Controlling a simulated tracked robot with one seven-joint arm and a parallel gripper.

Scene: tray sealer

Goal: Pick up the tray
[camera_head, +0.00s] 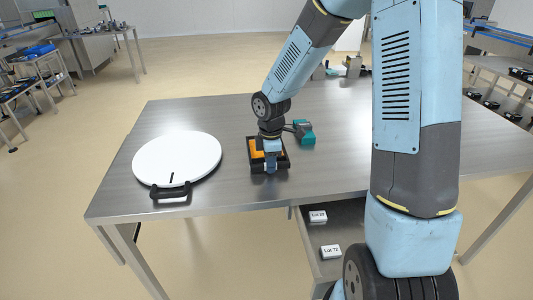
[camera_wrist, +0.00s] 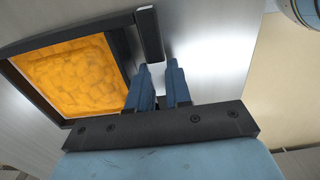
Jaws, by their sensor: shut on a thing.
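The tray (camera_head: 286,167) is small and black with orange food in it. It is on or just above the steel table, right of the white round board, in the head view. In the wrist view the tray (camera_wrist: 119,45) fills the upper left, with orange chunky contents. My gripper (camera_head: 270,170) is over the tray's near side, pointing down. The exact contact at the fingertips is partly hidden.
A white round board with a black handle (camera_head: 177,158) lies left of the tray. A teal device (camera_head: 304,132) stands close behind right. An open drawer (camera_head: 341,240) below the table's front edge holds labelled white blocks. The table's left back is clear.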

